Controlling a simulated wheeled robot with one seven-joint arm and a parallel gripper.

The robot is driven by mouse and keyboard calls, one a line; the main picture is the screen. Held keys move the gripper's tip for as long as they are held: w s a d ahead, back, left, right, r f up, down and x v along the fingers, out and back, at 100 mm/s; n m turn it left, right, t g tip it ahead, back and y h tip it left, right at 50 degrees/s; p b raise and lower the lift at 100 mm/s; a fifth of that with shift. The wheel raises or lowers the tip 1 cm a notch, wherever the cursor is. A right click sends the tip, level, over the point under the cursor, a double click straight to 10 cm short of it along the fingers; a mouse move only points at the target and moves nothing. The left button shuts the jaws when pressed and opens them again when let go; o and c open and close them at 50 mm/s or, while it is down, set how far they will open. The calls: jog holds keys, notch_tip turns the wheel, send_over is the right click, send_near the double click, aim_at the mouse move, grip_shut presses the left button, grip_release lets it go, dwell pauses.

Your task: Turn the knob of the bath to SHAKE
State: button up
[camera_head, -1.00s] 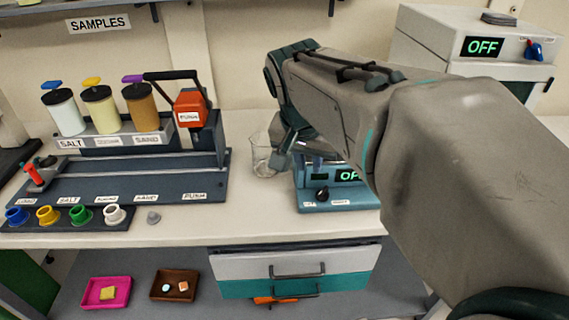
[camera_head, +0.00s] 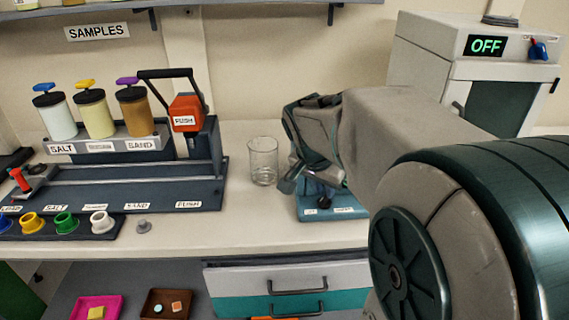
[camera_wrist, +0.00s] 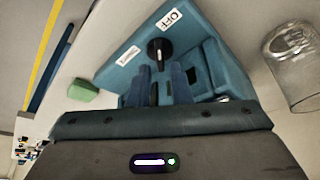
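The bath is a teal box (camera_head: 310,214) on the bench right of the beaker; it fills the upper middle of the wrist view (camera_wrist: 120,78). Its black knob (camera_head: 324,202) is on the front, also in the wrist view (camera_wrist: 158,50). One label beside the knob reads OFF (camera_wrist: 172,17); the other label (camera_wrist: 128,57) is too small to read. My gripper (camera_wrist: 160,72) has its two fingers apart with a gap between them, the tips just short of the knob, not visibly gripping it. In the head view my arm hides the bath's display and most of the gripper.
A glass beaker (camera_head: 263,162) stands close left of the bath. A dosing rack with jars (camera_head: 98,115) and a red PUSH lever head (camera_head: 186,112) fill the left bench. A white cabinet (camera_head: 425,60) showing OFF stands back right. Drawers (camera_head: 235,308) are below the bench.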

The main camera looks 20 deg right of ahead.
aim_at(325, 199)
jog(key=shift+x, duration=1.35)
grip_shut()
